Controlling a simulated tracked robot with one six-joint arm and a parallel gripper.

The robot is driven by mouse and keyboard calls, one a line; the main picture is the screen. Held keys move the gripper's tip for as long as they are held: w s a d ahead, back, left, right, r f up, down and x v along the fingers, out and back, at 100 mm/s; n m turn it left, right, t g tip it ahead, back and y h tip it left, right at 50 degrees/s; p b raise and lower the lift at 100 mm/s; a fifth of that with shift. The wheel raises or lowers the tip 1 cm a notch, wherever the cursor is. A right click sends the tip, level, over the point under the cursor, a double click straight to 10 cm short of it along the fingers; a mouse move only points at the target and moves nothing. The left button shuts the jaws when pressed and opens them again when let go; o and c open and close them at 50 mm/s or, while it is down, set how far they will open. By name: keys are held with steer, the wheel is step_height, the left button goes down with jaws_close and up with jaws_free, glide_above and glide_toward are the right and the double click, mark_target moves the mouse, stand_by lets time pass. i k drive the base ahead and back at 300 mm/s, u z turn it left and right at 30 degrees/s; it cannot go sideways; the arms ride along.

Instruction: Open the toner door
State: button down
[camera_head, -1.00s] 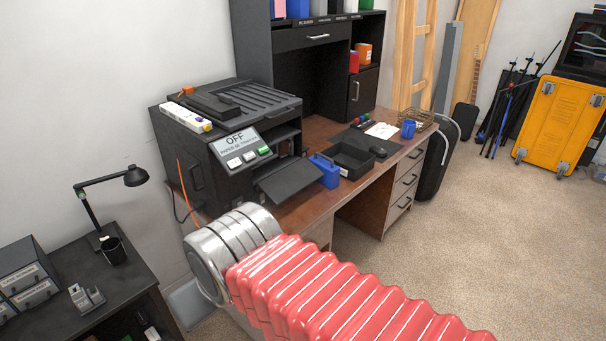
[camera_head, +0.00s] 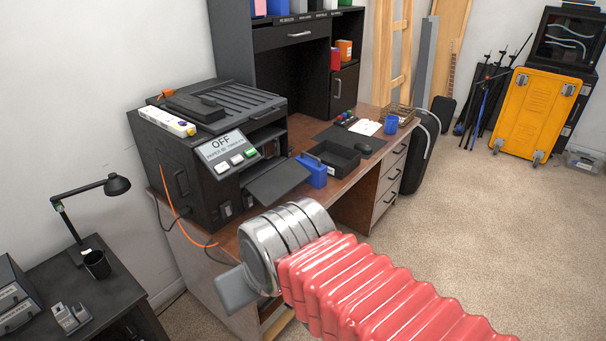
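The black printer (camera_head: 190,165) stands on the wooden desk at the left. Its front panel (camera_head: 228,148) reads "OFF" above several buttons. A black handle (camera_head: 181,186) shows on its left side, and that side looks closed. A small latch-like part (camera_head: 225,209) sits low on the front. I cannot tell for sure which panel is the toner door. My gripper (camera_head: 236,290) shows only as a grey part beyond the silver wrist, below and in front of the printer, apart from it. Its fingertips cannot be made out.
The output tray (camera_head: 275,183) sticks out from the printer's front. A blue box (camera_head: 311,170) and black bin (camera_head: 333,157) stand to its right. An orange cable (camera_head: 180,226) hangs by the printer's left side. A lamp (camera_head: 90,205) stands on the black table at left. The carpet at right is clear.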

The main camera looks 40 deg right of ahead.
mark_target(271, 187)
steer(key=i, duration=1)
steer(key=z, duration=0.05)
